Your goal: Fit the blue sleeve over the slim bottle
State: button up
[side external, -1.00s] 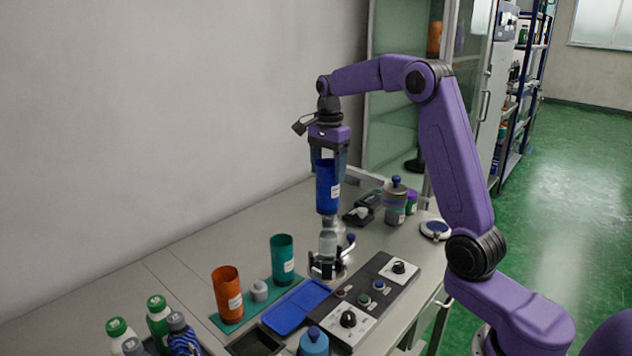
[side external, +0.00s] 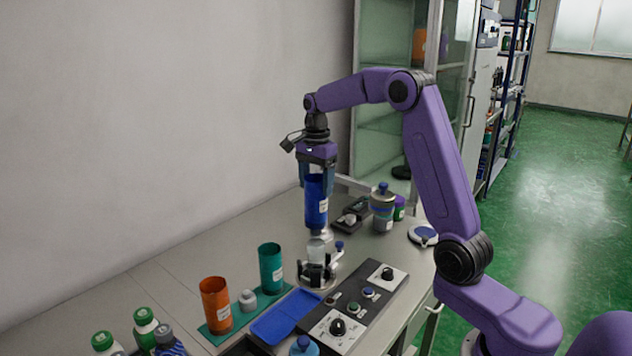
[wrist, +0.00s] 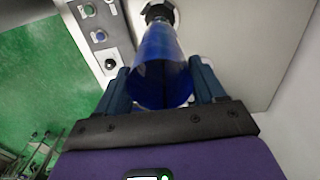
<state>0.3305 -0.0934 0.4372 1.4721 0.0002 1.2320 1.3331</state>
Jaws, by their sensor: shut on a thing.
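The blue sleeve (side external: 316,212) is a tube with a white label, held upright. My gripper (side external: 316,188) is shut on its upper part, and the wrist view shows a finger on each side of the sleeve (wrist: 160,62). The slim bottle (side external: 316,250) is pale and stands upright in a dark clamp (side external: 316,274) on a round base. The sleeve's lower end hides the bottle's top. The bottle's lower body still shows below it. I cannot tell for sure whether the sleeve is around the top or in front of it.
An orange cup (side external: 216,305) and a teal cup (side external: 271,268) stand on a green mat at left. A blue tray (side external: 284,315) and a control panel (side external: 352,308) lie in front of the clamp. A grey jar (side external: 382,208) stands behind, at right.

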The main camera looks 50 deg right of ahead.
aim_at(316, 214)
jog(key=shift+f, duration=4.85)
jog(key=o, duration=1.3)
jog(key=shift+o, duration=0.3)
jog(key=shift+r, duration=5.5)
